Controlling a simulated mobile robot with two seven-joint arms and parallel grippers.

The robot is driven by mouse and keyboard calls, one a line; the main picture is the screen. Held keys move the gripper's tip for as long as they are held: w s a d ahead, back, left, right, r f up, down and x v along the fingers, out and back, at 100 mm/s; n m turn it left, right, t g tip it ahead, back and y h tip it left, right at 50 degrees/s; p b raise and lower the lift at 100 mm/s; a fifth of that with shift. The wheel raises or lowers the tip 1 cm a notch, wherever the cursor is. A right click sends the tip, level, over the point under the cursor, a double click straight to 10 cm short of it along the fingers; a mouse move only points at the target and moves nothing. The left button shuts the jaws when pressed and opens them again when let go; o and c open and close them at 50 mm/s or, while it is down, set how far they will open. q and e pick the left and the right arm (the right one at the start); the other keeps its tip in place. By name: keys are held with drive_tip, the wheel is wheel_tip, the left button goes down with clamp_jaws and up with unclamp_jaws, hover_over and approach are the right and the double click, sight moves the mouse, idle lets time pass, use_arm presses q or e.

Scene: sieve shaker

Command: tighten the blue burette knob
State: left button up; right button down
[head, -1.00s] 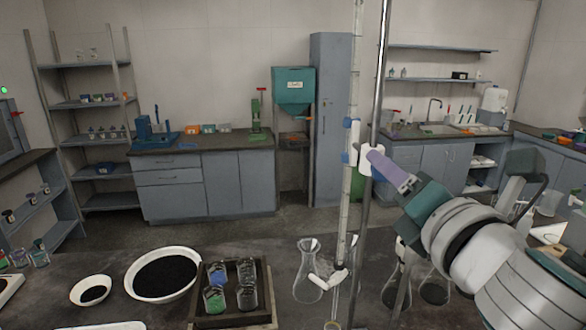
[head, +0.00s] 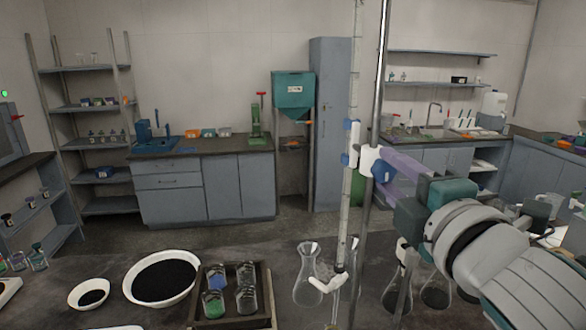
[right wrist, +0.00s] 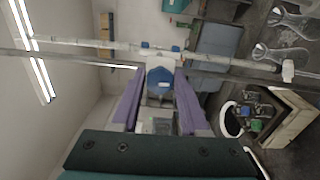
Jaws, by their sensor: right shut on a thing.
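The burette (head: 349,200) stands upright beside a metal stand rod (head: 369,225), held by a white clamp (head: 369,158) with blue parts on its far side. The blue knob (head: 381,173) is on the clamp's near right side. My right gripper (head: 384,168), with purple fingers, comes in from the right and is shut on this knob. In the right wrist view the blue knob (right wrist: 158,87) sits between the two fingertips, against the white clamp (right wrist: 160,62). My left gripper is not in view.
Glass flasks (head: 308,275) stand on the dark bench close to the burette's foot. A wooden tray (head: 262,290) with several jars, a large white bowl (head: 191,285) and a small white bowl (head: 75,298) lie to the left. The air left of the burette is free.

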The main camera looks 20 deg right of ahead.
drive_tip(key=shift+m, duration=0.3)
idle(0.4)
drive_tip(key=shift+c, duration=2.2)
unclamp_jaws()
drive_tip(key=shift+s+f, duration=0.1)
drive_tip(key=shift+s, duration=0.2)
drive_tip(key=b+v, duration=0.3)
drive_tip(key=v, duration=0.6)
drive_tip(key=shift+s+b, duration=0.2)
drive_tip(key=shift+b, duration=0.15)
